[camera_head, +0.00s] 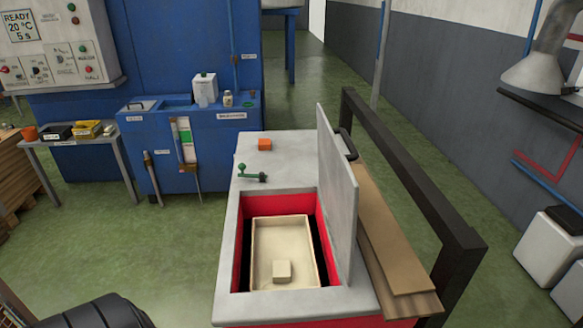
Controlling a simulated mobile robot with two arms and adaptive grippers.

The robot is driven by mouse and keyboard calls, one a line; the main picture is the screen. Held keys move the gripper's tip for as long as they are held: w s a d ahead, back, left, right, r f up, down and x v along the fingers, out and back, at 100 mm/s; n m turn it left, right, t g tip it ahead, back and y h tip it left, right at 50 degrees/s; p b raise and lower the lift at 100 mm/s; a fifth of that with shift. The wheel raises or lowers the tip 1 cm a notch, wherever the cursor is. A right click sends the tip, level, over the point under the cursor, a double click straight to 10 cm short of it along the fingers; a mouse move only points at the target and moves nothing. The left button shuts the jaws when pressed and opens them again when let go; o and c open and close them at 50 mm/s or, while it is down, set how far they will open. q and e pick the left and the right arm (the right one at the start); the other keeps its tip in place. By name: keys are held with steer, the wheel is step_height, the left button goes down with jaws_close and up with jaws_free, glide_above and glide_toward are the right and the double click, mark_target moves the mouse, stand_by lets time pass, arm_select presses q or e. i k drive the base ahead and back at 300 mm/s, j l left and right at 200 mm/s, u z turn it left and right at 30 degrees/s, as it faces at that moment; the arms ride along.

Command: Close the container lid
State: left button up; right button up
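The container (232,284) has a grey top with a rectangular opening and red inner walls. Its grey lid (337,190) stands open, nearly upright, along the right side of the opening. A dark handle (347,143) shows at the lid's far right side. Inside the opening is a cream tray (252,240) with a small pale block (282,271) in it. Neither of my grippers can be made out in this view.
A black frame (420,200) and brown boards (385,235) stand right of the lid.

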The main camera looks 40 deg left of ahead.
mark_target(340, 187)
steer(key=i+l+u, duration=0.2)
steer(key=u, duration=0.25)
steer(key=i+l+u, duration=0.15)
steer(key=l+u, duration=0.35)
steer(key=i+l+u, duration=0.1)
steer(key=l+u, duration=0.8)
